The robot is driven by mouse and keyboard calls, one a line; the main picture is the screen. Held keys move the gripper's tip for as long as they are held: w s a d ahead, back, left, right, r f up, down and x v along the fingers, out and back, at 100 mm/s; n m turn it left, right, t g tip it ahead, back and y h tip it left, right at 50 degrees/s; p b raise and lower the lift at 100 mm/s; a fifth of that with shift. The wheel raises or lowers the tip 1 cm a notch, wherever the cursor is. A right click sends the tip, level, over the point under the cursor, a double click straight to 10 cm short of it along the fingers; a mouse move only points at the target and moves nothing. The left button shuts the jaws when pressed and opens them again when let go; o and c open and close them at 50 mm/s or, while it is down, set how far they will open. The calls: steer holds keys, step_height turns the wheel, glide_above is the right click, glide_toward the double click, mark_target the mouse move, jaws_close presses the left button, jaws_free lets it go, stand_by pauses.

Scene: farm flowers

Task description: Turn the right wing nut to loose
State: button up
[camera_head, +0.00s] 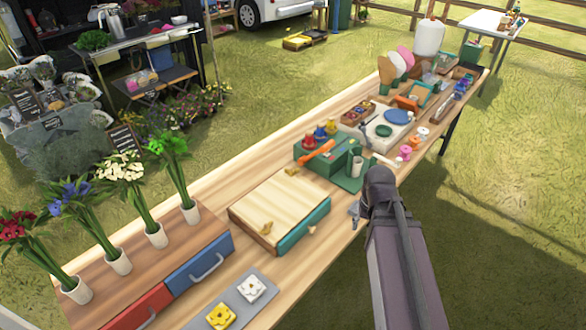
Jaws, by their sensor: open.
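A pale wooden press board (281,205) with a teal edge lies on the long table. One brass wing nut (267,228) sits near its front left end. The other brass wing nut (291,171), further right and back, sits at the far edge of the board. Both are small, and their exact turn is hard to read. My gripper (354,209) shows only as a small grey part left of my dark arm, to the right of the board and apart from both wing nuts. The arm hides most of it. It is open, with nothing seen in it.
A green box (330,149) with colored knobs and an orange handle stands just beyond the board. Potted flowers and red and blue drawers (198,262) are at the near left. A grey mat (234,304) holds yellow and white blooms.

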steer(key=w+a+r+m+y+p, duration=0.1)
steer(key=w+a+r+m+p, duration=0.25)
steer(key=w, duration=0.35)
steer(key=w+a+r+m+y+p, duration=0.1)
steer(key=w+a+r+m+p, duration=0.1)
steer(key=w+a+m, duration=0.4)
steer(key=m+y+p, duration=0.2)
steer(key=m+p, duration=0.2)
steer(key=m, duration=0.3)
glide_toward(292, 169)
steer(key=v, duration=0.4)
steer(key=shift+w+f, duration=0.2)
steer(key=shift+w, duration=0.15)
steer(key=shift+f, duration=0.15)
steer(key=b+x, duration=1.3)
steer(key=shift+s+a+f, duration=0.15)
steer(key=shift+s+a, duration=0.05)
steer(key=shift+a, duration=0.05)
jaws_close()
